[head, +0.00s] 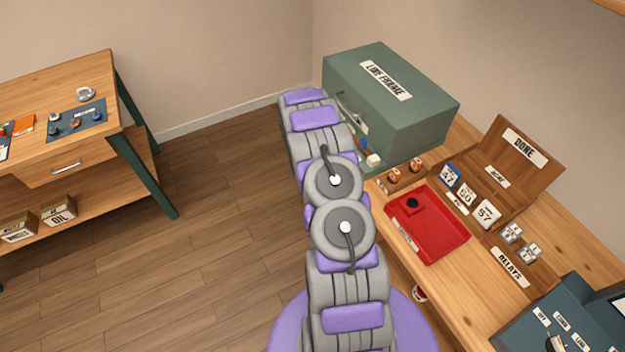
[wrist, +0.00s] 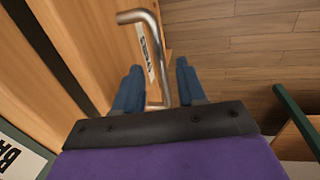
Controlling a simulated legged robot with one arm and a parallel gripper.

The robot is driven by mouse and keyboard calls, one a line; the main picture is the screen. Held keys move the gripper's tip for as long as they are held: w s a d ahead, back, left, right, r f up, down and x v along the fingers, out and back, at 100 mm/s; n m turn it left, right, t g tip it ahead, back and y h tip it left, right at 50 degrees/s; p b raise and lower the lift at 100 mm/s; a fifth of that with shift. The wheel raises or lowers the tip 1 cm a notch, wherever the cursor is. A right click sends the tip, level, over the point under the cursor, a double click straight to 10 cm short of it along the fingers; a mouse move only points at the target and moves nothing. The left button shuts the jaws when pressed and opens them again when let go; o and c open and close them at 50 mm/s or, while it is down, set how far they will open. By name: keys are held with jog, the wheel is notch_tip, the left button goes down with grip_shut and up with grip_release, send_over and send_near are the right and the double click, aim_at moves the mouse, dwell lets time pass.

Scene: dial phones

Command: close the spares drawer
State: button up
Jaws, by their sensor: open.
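In the wrist view, a wooden drawer front (wrist: 100,45) bears a white label (wrist: 146,52), seen at a steep slant; its letters look like "SPARES". A bent grey metal bar handle (wrist: 158,55) stands out from this front. My gripper (wrist: 158,86) is open, with its two blue fingers on either side of the handle's lower part. I cannot tell whether either finger touches it. A dark strip runs along the wood at the left; I cannot tell how far the drawer is out. In the head view, my arm hides my gripper and this drawer.
The right bench carries a green "LINE FIXTURE" box (head: 395,95), a red tray (head: 440,235), a wooden "DONE" box (head: 525,150) and a dark console (head: 560,310). Another bench (head: 70,75) with a drawer stands at left. The floor (head: 220,230) between is clear.

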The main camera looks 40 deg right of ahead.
notch_tip(320, 180, up, 15)
jog(key=a+p, duration=0.2)
jog(key=shift+w+a, duration=0.3)
jog(key=shift+w, duration=0.1)
jog(key=shift+f, duration=0.1)
jog(key=shift+c, duration=0.3)
